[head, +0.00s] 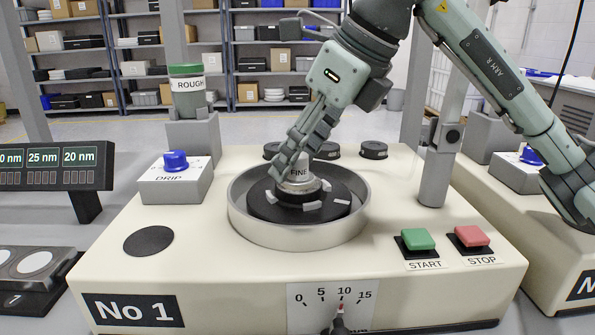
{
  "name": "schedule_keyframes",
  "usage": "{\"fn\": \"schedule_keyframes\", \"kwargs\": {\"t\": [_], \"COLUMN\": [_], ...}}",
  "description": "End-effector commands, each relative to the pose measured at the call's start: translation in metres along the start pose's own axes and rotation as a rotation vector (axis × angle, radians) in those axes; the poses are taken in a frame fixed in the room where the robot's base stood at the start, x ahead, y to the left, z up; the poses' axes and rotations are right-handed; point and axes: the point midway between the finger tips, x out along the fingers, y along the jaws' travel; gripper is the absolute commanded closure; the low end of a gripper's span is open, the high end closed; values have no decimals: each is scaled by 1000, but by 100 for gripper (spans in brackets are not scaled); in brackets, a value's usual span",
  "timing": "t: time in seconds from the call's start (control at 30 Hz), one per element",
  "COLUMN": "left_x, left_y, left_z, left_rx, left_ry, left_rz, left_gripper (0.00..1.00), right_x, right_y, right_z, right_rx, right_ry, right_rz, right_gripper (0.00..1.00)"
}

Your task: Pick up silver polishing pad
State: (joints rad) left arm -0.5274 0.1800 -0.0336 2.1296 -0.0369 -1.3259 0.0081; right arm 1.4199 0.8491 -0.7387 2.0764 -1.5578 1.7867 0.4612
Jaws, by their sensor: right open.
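The silver polishing pad (299,185), labelled FINE, stands upright near the middle of the black round plate (262,206) inside the grey metal basin (238,222). My right gripper (294,155) reaches down over it from above. Its fingers are open and close to the pad's upper part, with the near finger covering the left of its top. Whether the fingers touch the pad, and where the far finger lies, is hard to tell. My left gripper is not in view.
A green-topped container (187,88) labelled ROUGH stands behind left. A blue DRIP knob (175,161) is left of the basin. Green START (417,239) and red STOP (471,236) buttons are at the front right. Several black discs (373,150) lie behind the basin. A grey post (437,178) stands right.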

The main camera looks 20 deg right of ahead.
Motion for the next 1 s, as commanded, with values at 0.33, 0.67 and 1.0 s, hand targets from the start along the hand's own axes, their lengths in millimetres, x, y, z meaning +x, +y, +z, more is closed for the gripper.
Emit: {"fn": "schedule_keyframes", "kwargs": {"t": [0.33, 0.67, 1.0], "left_x": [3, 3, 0], "left_y": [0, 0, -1], "left_z": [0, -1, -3], "left_rx": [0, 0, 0], "left_ry": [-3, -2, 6], "left_rz": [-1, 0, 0], "left_gripper": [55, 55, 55], "right_x": [5, 5, 3], "right_y": [0, 0, -1], "right_z": [0, 0, 0], "right_rx": [-1, -1, 0], "right_ry": [-1, 1, 1], "right_rz": [-1, -1, -1], "right_gripper": [57, 98, 100]}}
